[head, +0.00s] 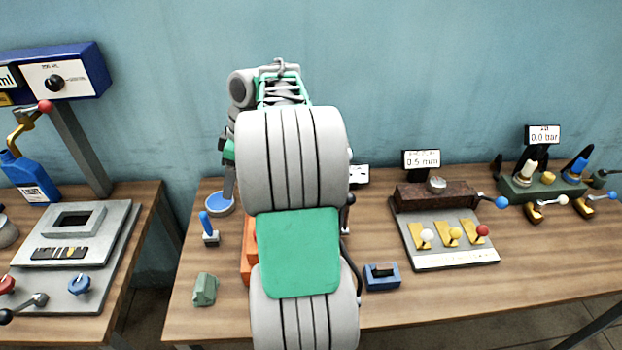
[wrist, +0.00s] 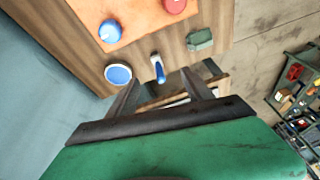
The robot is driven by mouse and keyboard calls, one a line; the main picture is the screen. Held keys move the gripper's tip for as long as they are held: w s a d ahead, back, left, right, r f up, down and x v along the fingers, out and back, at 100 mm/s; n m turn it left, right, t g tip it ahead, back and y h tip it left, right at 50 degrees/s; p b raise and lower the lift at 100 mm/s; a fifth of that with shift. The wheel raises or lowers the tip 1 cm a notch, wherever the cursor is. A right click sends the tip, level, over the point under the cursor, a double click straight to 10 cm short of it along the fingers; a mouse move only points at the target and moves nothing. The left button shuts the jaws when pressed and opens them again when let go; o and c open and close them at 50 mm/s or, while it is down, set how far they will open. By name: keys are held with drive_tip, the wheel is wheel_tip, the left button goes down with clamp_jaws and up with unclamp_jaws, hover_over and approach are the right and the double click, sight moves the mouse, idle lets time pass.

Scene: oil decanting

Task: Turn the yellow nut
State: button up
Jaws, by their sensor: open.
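A small yellow piece (head: 548,178) sits on the dark green block at the far right in the head view. It may be the yellow nut, but it is too small to be sure. No yellow nut shows in the wrist view. My gripper (wrist: 160,82) is open and empty in the wrist view, its two dark fingers apart. A blue-handled tool (wrist: 158,68) shows between the fingers, apparently on the table beyond them. In the head view my arm hides the middle of the table, and the yellow piece is well to the right of it.
The dark green block (head: 520,190) carries upright parts and a 0.0 bar display (head: 543,134). A grey plate (head: 455,257) holds yellow levers. A blue block (head: 382,277), a green block (head: 205,289) and a round blue dish (head: 220,204) stand near my arm. An orange panel (wrist: 140,15) has knobs.

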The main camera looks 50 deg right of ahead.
drive_tip(key=s+d+f+n+y+p, duration=0.1)
drive_tip(key=s+d+f+n, duration=0.1)
drive_tip(key=s+d, duration=0.6)
drive_tip(key=s+d+f+n+p, duration=0.2)
drive_tip(key=s+d, duration=0.3)
drive_tip(key=d, duration=0.7)
drive_tip(key=b+x, duration=0.1)
drive_tip(key=x, duration=0.1)
drive_tip(key=b+x, duration=0.1)
drive_tip(key=x, duration=0.2)
drive_tip(key=b+x, duration=0.2)
drive_tip(key=shift+w+d+f, duration=0.15)
drive_tip(key=shift+d+f, duration=0.05)
drive_tip(key=shift+f, duration=0.2)
drive_tip(key=shift+c, duration=0.2)
